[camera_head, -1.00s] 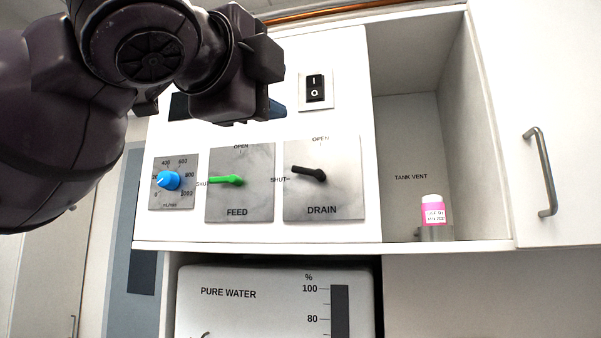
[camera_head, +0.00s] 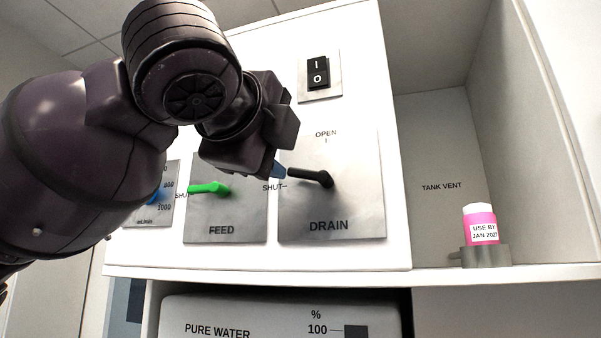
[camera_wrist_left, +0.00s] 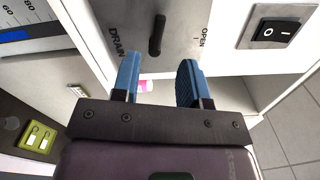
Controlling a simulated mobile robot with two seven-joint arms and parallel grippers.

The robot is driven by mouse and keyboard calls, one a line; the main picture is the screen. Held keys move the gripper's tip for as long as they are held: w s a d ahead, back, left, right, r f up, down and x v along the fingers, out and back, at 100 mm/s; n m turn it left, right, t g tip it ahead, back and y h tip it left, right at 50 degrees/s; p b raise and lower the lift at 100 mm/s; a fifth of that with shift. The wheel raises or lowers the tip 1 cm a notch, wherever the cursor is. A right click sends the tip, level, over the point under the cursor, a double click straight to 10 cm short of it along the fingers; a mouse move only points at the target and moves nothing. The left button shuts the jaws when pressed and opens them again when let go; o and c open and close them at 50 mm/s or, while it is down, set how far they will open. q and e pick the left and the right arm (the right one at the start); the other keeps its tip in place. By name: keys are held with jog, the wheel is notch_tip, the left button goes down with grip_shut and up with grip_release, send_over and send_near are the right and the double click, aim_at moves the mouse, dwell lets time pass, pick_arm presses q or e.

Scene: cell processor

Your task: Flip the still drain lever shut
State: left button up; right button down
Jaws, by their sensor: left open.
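The black drain lever (camera_head: 311,177) is on the grey DRAIN plate (camera_head: 354,208). Its handle points left from the pivot, close to the SHUT mark and slightly above it; OPEN is printed above the pivot. My left gripper (camera_head: 279,171) is just left of the handle tip, its blue fingers mostly hidden behind my wrist. In the left wrist view the fingers (camera_wrist_left: 160,62) are apart and empty. The lever (camera_wrist_left: 156,35) lies beyond the fingertips, in line with the gap. Contact is not visible. My right gripper is not in view.
The green feed lever (camera_head: 208,188) points left on the plate beside, partly near my arm. My arm covers part of the blue dial (camera_head: 153,196). A black rocker switch (camera_head: 318,72) is above. A pink bottle (camera_head: 480,226) stands in the open compartment at right.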

aim_at(298, 173)
pick_arm(q)
jog(key=x, duration=0.8)
jog(key=shift+w+f+p, duration=0.1)
jog(key=shift+p, duration=0.3)
jog(key=shift+w+d, duration=0.2)
jog(key=shift+w, duration=0.35)
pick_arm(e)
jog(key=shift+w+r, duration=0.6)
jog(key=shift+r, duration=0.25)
pick_arm(q)
jog(key=shift+c, duration=0.4)
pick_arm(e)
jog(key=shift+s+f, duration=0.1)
pick_arm(q)
grip_shut()
jog(key=shift+f, duration=0.1)
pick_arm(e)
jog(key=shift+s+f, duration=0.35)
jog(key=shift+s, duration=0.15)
